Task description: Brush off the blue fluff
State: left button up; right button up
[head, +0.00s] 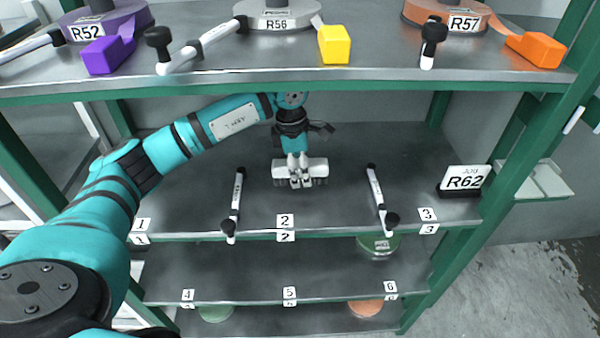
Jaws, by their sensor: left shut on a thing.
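My left gripper (300,182) reaches down onto the middle shelf level (340,145), in the bay behind label 2 (286,221). It is shut on a white brush (318,167) with a dark underside. The brush is held level, at or just above the shelf surface; I cannot tell if it touches. No blue fluff can be made out; the gripper and brush hide part of the shelf. My right gripper is not in view.
White rods with black knobs (235,205) (378,200) flank the bay. A sign reading R62 (463,180) stands at the right. The upper shelf (280,75) holds purple, grey and orange rolls. Green (378,247) and orange (365,308) rolls lie lower.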

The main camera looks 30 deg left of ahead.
pick_arm(q)
jog(key=shift+r, duration=0.45)
